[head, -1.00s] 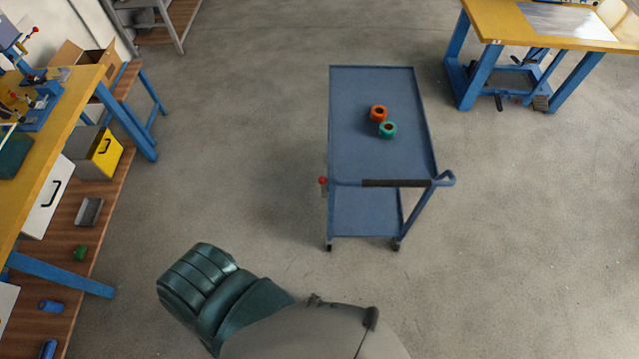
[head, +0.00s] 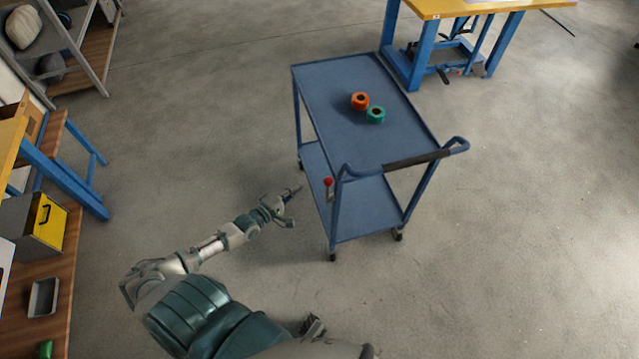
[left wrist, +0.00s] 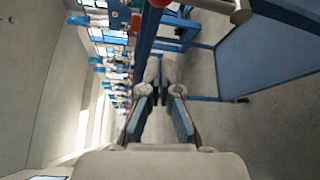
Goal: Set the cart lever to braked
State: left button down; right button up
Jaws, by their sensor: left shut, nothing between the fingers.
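The blue cart (head: 345,75) stands ahead of me, with a dark-gripped push handle (head: 418,160) at its near end. The cart lever (head: 330,194), a short grey arm with a red knob (head: 328,182), is on the cart's near left post; its knob is at the top. My left gripper (head: 293,205) is shut and empty, left of the lever and apart from it. In the left wrist view the gripper (left wrist: 158,98) points along the cart's side, and the red knob (left wrist: 160,3) shows at the top edge, partly cut off.
An orange roll (head: 360,101) and a green roll (head: 376,115) sit on the cart's top. A yellow-topped bench (head: 450,8) stands at the back right. Shelving with a yellow-fronted box (head: 48,222) is at the left. The floor around the cart is clear.

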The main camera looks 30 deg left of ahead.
aim_at(329, 190)
pick_arm(q)
jog(key=b+x, duration=0.2)
jog(key=x, duration=0.8)
pick_arm(e)
notch_tip(329, 190, up, 17)
jog(key=w+b, duration=0.1)
jog(key=b, duration=0.4)
pick_arm(q)
jog(key=s+d+f+m+t+h, duration=0.3)
jog(key=s+d+m+t+h, duration=0.1)
jog(key=s+d+m, duration=0.4)
jog(key=shift+s+d+m+t+b, duration=0.35)
jog(key=shift+d+m, duration=0.9)
jog(key=shift+m, duration=0.75)
pick_arm(e)
jog(key=w+a+t, duration=0.2)
jog(key=w+t, duration=0.1)
jog(key=w, duration=0.3)
jog(key=shift+a+r+t+y, duration=0.15)
jog(key=shift+a+t+y, duration=0.2)
jog(key=shift+t+y, duration=0.05)
